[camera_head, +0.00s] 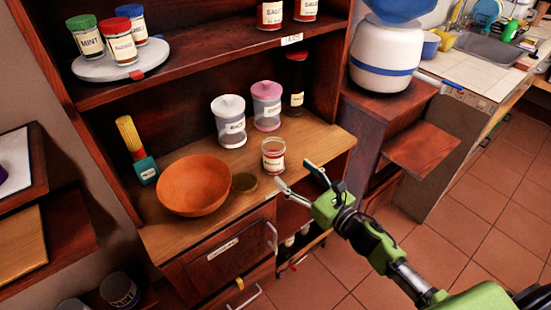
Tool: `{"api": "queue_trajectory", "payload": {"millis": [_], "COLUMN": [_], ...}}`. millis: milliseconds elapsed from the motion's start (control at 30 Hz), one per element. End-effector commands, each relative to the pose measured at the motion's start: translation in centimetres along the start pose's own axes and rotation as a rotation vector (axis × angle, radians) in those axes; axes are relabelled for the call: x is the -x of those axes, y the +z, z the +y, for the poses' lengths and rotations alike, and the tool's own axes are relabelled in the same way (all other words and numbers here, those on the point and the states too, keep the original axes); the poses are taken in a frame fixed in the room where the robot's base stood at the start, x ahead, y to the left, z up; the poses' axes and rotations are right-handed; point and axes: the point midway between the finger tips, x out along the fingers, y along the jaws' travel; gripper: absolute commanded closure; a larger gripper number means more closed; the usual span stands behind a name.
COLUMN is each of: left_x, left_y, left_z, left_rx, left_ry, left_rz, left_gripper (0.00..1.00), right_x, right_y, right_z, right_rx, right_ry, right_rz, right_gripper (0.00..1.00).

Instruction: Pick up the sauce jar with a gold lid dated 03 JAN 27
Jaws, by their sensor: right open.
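A small glass jar (273,157) with red contents and a white label stands upright near the front edge of the wooden counter. Its top looks pale; I cannot tell whether that is a gold lid, and no date is readable. Two more red jars with white labels, a left one (270,14) and a right one (306,9), stand on the upper shelf, their tops cut off by the picture's edge. My right gripper (295,174) is open and empty, just in front and to the right of the counter jar, fingers pointing toward it, apart from it. My left gripper is out of view.
The upper shelf (210,52) overhangs the counter's back.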

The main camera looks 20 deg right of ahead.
Motion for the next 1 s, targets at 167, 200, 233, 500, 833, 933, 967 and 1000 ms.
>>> {"api": "queue_trajectory", "payload": {"millis": [167, 200, 233, 500, 833, 933, 967, 1000], "left_x": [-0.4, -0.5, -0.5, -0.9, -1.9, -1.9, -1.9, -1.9], "left_y": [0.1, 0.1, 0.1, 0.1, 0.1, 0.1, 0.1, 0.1], "left_z": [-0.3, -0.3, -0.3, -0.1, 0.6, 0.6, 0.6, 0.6], "left_rx": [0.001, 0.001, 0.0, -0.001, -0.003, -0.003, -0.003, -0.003], "left_ry": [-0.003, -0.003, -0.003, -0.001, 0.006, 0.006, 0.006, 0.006], "left_rz": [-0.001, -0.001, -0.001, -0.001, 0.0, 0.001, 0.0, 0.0], "left_gripper": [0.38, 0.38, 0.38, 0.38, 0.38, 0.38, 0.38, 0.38], "right_x": [-3.4, -4.0, -4.3, -6.2, -10.2, -10.4, -10.4, -10.4], "right_y": [-0.1, -0.1, -0.1, -0.4, -0.8, -0.8, -0.8, -0.8], "right_z": [-0.1, -0.1, -0.1, -0.1, -0.1, -0.1, -0.1, -0.1], "right_rx": [-0.002, -0.002, -0.002, -0.003, -0.005, -0.004, -0.004, -0.004], "right_ry": [-0.002, -0.001, -0.001, -0.002, -0.001, -0.002, -0.002, -0.002], "right_rz": [-0.001, -0.001, -0.001, 0.0, 0.001, 0.002, 0.002, 0.002], "right_gripper": [0.34, 0.34, 0.34, 0.34, 0.34, 0.34, 0.34, 0.34]}}
